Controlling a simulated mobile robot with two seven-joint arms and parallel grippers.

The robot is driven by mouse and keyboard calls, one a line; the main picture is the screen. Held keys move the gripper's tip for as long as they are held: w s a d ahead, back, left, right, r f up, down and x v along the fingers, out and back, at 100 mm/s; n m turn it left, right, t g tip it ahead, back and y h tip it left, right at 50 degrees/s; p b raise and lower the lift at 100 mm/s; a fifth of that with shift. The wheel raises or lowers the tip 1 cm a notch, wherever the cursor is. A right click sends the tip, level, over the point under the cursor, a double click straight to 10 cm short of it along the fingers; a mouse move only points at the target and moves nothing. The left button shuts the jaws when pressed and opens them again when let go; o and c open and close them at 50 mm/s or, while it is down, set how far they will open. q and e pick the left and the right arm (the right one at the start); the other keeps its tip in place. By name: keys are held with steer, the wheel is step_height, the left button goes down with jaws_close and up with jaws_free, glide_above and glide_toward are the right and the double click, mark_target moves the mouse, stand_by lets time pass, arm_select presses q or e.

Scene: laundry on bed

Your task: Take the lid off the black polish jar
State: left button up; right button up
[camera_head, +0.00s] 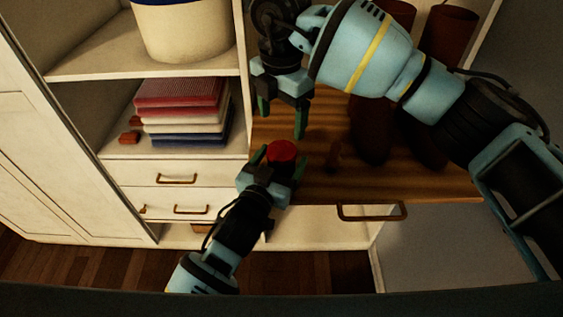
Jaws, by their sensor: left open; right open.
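A round red-topped piece (281,151), seemingly the polish jar's lid, shows at the left end of the wooden board in the head view. The jar body below it is mostly hidden, so I cannot tell its colour. My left gripper (278,160) is open, with a green finger on either side of the red top; contact is not clear. My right gripper (282,116) is open and empty, behind and above the red top, with its fingers pointing down.
The pull-out wooden board (430,184) has a front handle (371,212). Tall dark brown boots (371,130) stand on its right, and a small brown item (333,157) is near the jar. Folded cloths (182,116) lie on the left shelf, below a white basket (188,35).

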mark_target(281, 150)
arm_select(q)
steer(key=c, duration=1.6)
jaws_close()
arm_select(e)
steer(key=shift+r, duration=0.1)
steer(key=shift+a, duration=0.1)
steer(key=shift+f, duration=4.1)
steer(key=shift+c, duration=0.2)
